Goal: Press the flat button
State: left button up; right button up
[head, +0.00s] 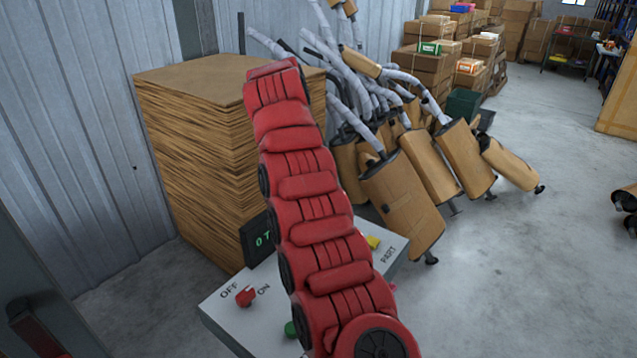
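A pale control panel (236,318) stands at the bottom centre. It carries a red knob switch (245,295) between the words OFF and ON. A green button (291,328) lies near its front edge, partly covered by my red arm. A yellow button (373,242) shows right of the arm, near the word PART. A small bit of red (392,287) shows at the panel's right edge. I cannot tell which button is the flat one. My red segmented arm crosses over the panel and hides its middle. Neither gripper can be made out.
A dark display (257,239) with green characters stands at the panel's back. Behind it is a tall stack of brown cardboard sheets (200,150). Several wrapped mufflers (402,205) lean behind the panel to the right. Grey floor (540,260) is open at the right.

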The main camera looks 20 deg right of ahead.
aim_at(289, 332)
jog(key=k+l, duration=0.8)
jog(key=l, duration=0.15)
